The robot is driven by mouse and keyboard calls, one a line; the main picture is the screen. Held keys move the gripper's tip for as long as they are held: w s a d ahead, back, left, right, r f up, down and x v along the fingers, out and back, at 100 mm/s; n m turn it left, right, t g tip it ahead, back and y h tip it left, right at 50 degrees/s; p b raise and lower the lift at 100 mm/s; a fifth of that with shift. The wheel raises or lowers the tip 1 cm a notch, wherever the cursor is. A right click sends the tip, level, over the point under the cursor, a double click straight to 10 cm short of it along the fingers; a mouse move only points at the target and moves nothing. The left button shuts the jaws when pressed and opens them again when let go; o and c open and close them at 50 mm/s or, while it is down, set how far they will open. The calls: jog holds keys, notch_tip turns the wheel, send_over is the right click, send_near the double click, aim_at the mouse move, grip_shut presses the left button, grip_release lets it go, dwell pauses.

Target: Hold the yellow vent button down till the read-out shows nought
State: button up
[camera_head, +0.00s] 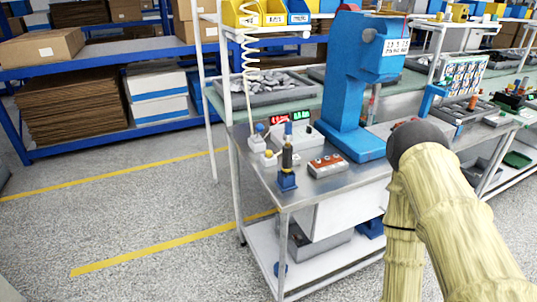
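On the left end of the steel-topped bench (345,183) a small white box carries what looks like a yellow button (268,154); it is too small to tell whether it is up or down. Behind it stands a read-out (290,117) with red and green lit digits, too small to read. A similar white box with a blue knob (259,128) stands just behind and left of the yellow one. My arm shows at the lower right, bent at a dark grey joint, well to the right of the button. My gripper is out of view.
A dark upright tool in a blue holder (287,180) stands in front of the button. A red-topped box (326,164) lies to its right. A tall blue press (345,95) rises behind that box. The floor left of the bench is clear, with yellow lines (170,243).

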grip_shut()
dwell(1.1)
